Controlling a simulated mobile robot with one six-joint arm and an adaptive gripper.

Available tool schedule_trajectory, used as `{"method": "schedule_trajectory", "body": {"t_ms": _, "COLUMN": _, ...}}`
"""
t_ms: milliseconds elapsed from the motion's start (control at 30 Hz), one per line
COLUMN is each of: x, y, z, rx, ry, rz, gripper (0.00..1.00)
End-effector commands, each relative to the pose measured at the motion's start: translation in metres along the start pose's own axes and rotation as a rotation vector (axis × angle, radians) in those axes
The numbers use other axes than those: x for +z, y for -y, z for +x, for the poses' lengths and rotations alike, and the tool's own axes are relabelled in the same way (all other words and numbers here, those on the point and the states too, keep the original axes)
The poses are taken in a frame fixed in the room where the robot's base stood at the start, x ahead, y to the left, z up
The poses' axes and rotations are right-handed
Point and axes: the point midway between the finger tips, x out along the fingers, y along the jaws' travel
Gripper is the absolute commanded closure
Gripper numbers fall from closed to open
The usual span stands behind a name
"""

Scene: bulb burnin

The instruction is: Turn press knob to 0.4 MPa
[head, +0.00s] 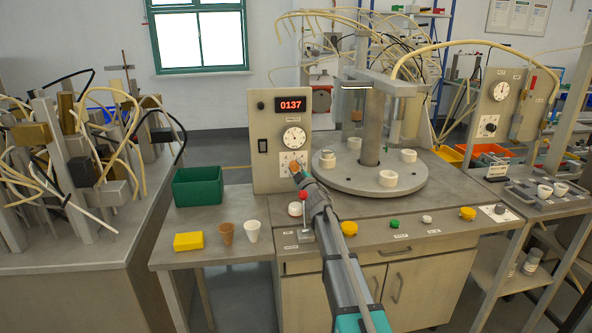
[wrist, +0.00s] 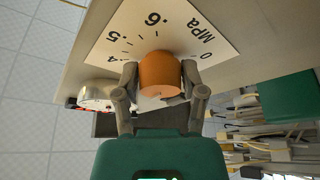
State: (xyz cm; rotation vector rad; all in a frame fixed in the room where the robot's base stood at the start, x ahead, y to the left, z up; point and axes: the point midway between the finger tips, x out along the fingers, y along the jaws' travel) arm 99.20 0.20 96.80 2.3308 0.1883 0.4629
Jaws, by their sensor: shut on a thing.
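The press knob is orange and round, and it shows large in the middle of the wrist view (wrist: 160,74). It sits on a white scale plate (wrist: 128,32) marked .4, .5, .6, 0 and MPa. In the head view the plate (head: 285,158) is low on the beige control panel (head: 267,150), below a round gauge (head: 294,138). My gripper (wrist: 160,88) is shut on the knob, one finger on each side. It also shows at the panel in the head view (head: 297,172). I cannot tell which value the knob points to. The gauge reading is too small to tell.
A red display (head: 290,104) reads 0137 above the gauge. A round turntable (head: 345,180) with white rings stands right of the panel. A green bin (head: 198,187), yellow block (head: 188,241) and two cups are to the left. Buttons line the bench front.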

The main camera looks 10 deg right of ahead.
Motion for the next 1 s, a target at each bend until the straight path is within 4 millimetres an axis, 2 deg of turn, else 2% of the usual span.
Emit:
{"method": "schedule_trajectory", "body": {"t_ms": 300, "x": -0.0002, "y": 0.0001, "z": 0.0012, "rx": 0.0, "ry": -0.001, "rz": 0.001, "gripper": 0.94}}
{"method": "schedule_trajectory", "body": {"t_ms": 333, "x": -0.0002, "y": 0.0, "z": 0.0012, "rx": 0.0, "ry": -0.001, "rz": 0.001, "gripper": 0.43}}
{"method": "schedule_trajectory", "body": {"t_ms": 500, "x": -0.0001, "y": 0.0, "z": 0.0009, "rx": 0.0, "ry": -0.001, "rz": 0.0, "gripper": 0.13}}
{"method": "schedule_trajectory", "body": {"t_ms": 1000, "x": 0.0027, "y": -0.0021, "z": -0.0025, "rx": -0.002, "ry": 0.013, "rz": -0.015, "gripper": 0.13}}
